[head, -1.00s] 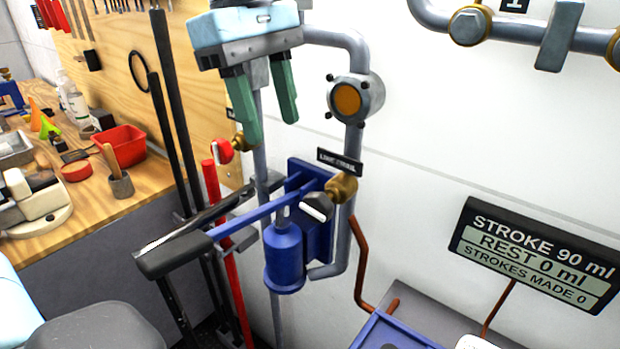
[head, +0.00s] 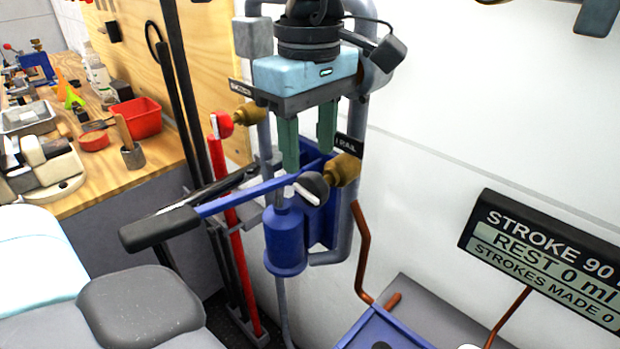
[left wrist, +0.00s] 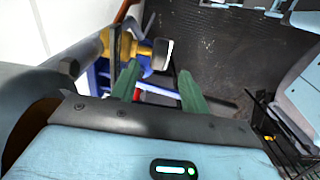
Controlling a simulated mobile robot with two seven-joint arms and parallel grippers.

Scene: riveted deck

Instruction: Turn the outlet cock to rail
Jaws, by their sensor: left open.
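The outlet cock is a brass valve body (head: 343,169) on the grey pipe beside the blue hand pump (head: 285,240). Its dark lever with a white stripe (head: 311,188) points to the lower left. A dark label (head: 347,143) above it ends in "RAIL" and is partly hidden. My left gripper (head: 308,161) is open, its green fingers pointing down just above the lever and apart from it. In the left wrist view the brass body (left wrist: 117,45) and the lever's white end (left wrist: 162,53) lie just beyond the fingertips (left wrist: 159,68). My right gripper is not in view.
A second brass cock (head: 247,113) with a red handle (head: 222,125) is at left. The pump's blue lever (head: 250,192) with a black grip (head: 160,228) extends left below my gripper. A sign (head: 548,262) reads rest 0 ml.

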